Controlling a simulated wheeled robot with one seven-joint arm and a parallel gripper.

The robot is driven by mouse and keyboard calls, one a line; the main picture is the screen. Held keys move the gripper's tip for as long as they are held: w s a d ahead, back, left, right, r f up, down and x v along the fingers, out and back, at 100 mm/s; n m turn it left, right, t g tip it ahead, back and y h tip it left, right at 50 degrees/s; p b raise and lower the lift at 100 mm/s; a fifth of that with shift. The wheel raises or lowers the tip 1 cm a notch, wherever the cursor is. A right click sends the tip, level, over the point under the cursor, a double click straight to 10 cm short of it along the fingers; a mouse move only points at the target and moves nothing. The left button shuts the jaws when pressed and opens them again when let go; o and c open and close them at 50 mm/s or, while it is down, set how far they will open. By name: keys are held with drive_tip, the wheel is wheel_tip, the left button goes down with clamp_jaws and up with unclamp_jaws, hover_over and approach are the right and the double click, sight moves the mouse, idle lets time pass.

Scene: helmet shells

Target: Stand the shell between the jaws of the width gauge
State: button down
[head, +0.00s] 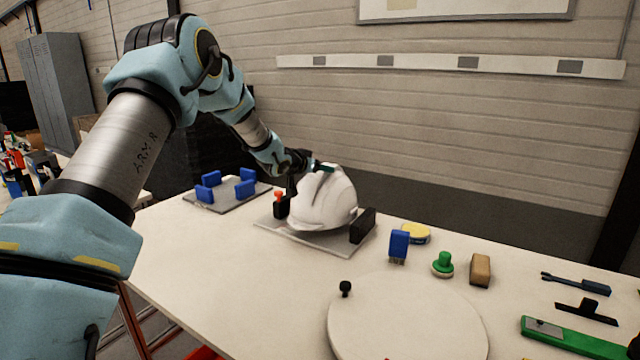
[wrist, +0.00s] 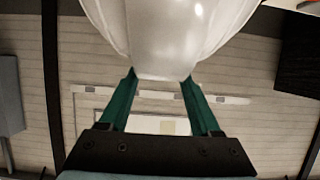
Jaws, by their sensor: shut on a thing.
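The white helmet shell (head: 324,198) is between the two dark jaws of the width gauge (head: 328,248), dome up and seemingly upright. One jaw (head: 362,226) is at its right; the other, with an orange knob (head: 279,196) on top, is at its left. The shell's lower edge is on or just above the grey plate; I cannot tell which. My gripper (head: 318,168) is at the top of the shell. In the wrist view, its teal fingers (wrist: 160,78) are shut on the edge of the white shell (wrist: 168,35). The shell's far side is hidden.
A grey plate with several blue posts (head: 228,197) lies to the left. A blue block (head: 399,245), yellow disc (head: 416,233), green knob (head: 443,264) and tan block (head: 480,270) stand to the right. A white round plate (head: 405,325) is in front. Tools lie far right.

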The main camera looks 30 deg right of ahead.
drive_tip(key=shift+f+p, duration=0.35)
drive_tip(key=shift+f, duration=1.5)
drive_tip(key=shift+c, duration=0.5)
unclamp_jaws()
drive_tip(key=shift+f, duration=0.1)
drive_tip(key=b+v, duration=0.3)
drive_tip(key=v, duration=0.9)
